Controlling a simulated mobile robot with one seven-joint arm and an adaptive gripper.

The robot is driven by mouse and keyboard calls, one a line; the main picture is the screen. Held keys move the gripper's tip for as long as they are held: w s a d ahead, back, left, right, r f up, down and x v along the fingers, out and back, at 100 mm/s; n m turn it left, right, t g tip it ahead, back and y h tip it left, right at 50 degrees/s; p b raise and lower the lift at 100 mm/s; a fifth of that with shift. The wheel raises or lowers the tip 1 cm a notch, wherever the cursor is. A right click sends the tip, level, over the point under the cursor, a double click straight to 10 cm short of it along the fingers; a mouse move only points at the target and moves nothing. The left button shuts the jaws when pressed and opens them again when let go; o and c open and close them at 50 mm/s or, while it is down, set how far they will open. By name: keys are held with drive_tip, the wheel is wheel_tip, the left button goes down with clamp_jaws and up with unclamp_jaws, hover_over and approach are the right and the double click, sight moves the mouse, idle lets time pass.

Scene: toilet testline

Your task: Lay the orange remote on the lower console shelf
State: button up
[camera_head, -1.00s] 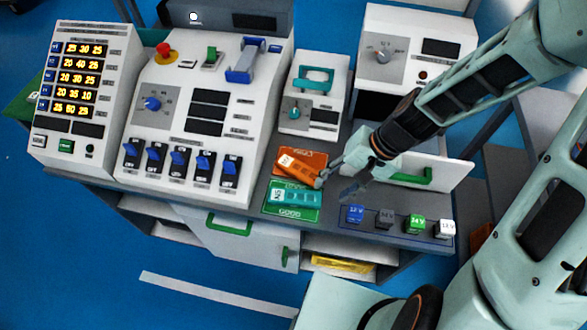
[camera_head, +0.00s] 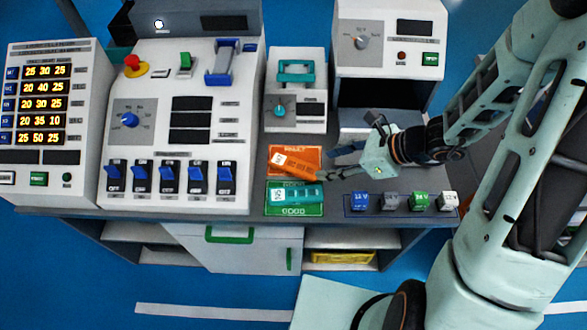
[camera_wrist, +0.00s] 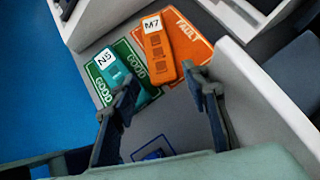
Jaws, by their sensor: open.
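The orange remote (camera_head: 297,163), labelled M7, lies on the orange FAULT mat (camera_head: 306,151). It also shows in the wrist view (camera_wrist: 158,50). A teal remote (camera_head: 293,194), labelled N5, lies beside it on the green GOOD mat (camera_head: 313,210). My gripper (camera_head: 328,164) is open and empty, just right of the orange remote, with its fingers pointing left. In the wrist view the fingertips (camera_wrist: 161,84) are apart, with the orange remote's near end ahead between them. Shelf openings show under the counter at left (camera_head: 160,234) and right (camera_head: 345,238); their depths are partly hidden.
A yellow tray (camera_head: 342,257) sits in the right opening, beside a white cabinet (camera_head: 250,250) with green handles. Several small cubes (camera_head: 390,202) line the counter's right front. A small teal-handled device (camera_head: 296,100) stands behind the mats. A white panel (camera_wrist: 255,95) is close right of my gripper.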

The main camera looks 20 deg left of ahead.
sight(304, 168)
drive_tip(key=shift+b+x, duration=0.55)
drive_tip(key=shift+x, duration=0.9)
drive_tip(key=b+x, duration=0.3)
drive_tip(key=x, duration=0.2)
drive_tip(key=shift+f, duration=0.1)
drive_tip(key=shift+c, duration=0.6)
drive_tip(key=c, duration=1)
